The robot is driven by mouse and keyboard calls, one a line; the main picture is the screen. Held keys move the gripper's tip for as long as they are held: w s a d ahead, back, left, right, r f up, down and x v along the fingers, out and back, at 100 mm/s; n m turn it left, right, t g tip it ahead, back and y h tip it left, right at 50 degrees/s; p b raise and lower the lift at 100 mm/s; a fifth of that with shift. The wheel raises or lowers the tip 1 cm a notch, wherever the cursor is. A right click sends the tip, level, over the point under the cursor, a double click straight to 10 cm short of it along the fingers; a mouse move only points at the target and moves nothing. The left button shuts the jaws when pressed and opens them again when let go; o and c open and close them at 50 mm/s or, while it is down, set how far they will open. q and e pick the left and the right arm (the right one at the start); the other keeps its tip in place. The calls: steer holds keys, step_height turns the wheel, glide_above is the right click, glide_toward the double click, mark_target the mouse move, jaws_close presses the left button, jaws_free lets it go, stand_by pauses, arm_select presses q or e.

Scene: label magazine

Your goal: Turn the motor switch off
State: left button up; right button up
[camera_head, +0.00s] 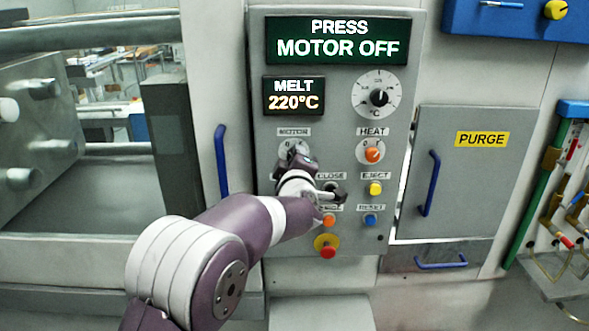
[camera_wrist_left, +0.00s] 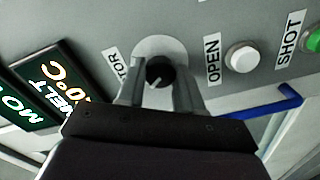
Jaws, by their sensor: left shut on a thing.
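The motor switch is a dark round knob (camera_wrist_left: 159,69) with a light pointer line, on a pale round plate under the MOTOR label (camera_head: 294,132). In the head view my left gripper (camera_head: 297,154) covers most of it. In the left wrist view the two fingers of my left gripper (camera_wrist_left: 158,80) stand on either side of the knob and are shut on it. The display (camera_head: 337,38) on the panel reads PRESS MOTOR OFF. My right gripper is not in view.
Right of the switch sits the orange HEAT knob (camera_head: 373,153). Below are the yellow EJECT button (camera_head: 375,188), blue RESET button (camera_head: 370,220) and red emergency button (camera_head: 327,246). A blue handle (camera_head: 221,161) stands left of the panel. The PURGE door (camera_head: 465,190) is at right.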

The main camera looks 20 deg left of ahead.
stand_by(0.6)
arm_select(q)
steer(key=o, duration=1)
steer(key=shift+w, duration=0.1)
steer(key=shift+o, duration=0.2)
steer(key=b+v, duration=0.3)
steer(key=v, duration=0.9)
steer(key=shift+s, duration=0.35)
steer(key=shift+d, duration=0.1)
